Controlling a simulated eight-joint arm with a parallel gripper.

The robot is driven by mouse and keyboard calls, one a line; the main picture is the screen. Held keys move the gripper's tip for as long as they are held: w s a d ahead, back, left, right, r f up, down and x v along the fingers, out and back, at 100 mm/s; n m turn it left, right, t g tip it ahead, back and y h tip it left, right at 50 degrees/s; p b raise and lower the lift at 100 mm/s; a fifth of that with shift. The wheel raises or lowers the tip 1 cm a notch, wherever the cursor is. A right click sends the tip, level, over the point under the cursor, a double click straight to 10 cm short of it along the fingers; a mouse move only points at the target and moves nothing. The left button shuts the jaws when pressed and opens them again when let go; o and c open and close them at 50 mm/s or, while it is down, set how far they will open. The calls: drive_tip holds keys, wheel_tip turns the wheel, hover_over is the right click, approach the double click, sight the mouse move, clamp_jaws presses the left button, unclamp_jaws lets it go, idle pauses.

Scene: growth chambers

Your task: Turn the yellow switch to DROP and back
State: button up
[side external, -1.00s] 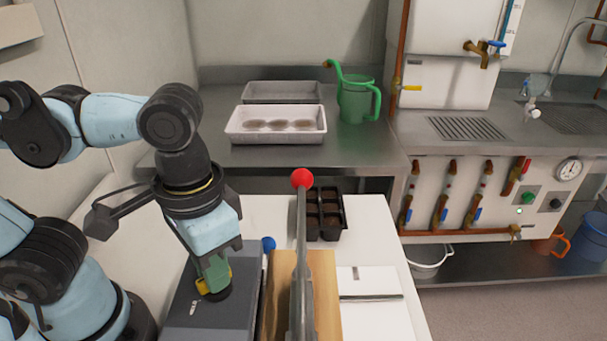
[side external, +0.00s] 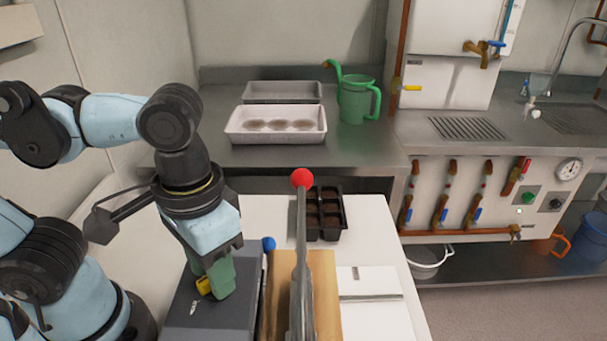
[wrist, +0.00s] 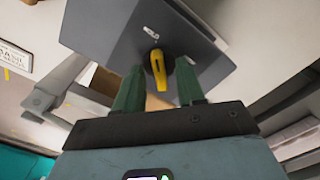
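The yellow switch (wrist: 186,82) is a yellow handle on a round black base, on a dark grey box (side external: 187,318). In the wrist view the handle is tilted and lies between my two green fingers, nearer the right one. My gripper (wrist: 160,82) is open, with a clear gap beside the left finger. I cannot tell whether the right finger touches the handle. In the side view my gripper (side external: 216,290) is low over the box, and its fingers hide most of the switch and its base. The DROP mark is not readable.
A lever with a red ball (side external: 302,178) stands upright right of the box, and a blue knob (side external: 268,243) is close to my gripper. A black seedling tray (side external: 342,214) and a white flat item (side external: 368,282) lie further right. A green watering can (side external: 358,98) stands behind.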

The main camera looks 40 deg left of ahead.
wheel_tip(320, 180, up, 12)
idle(0.7)
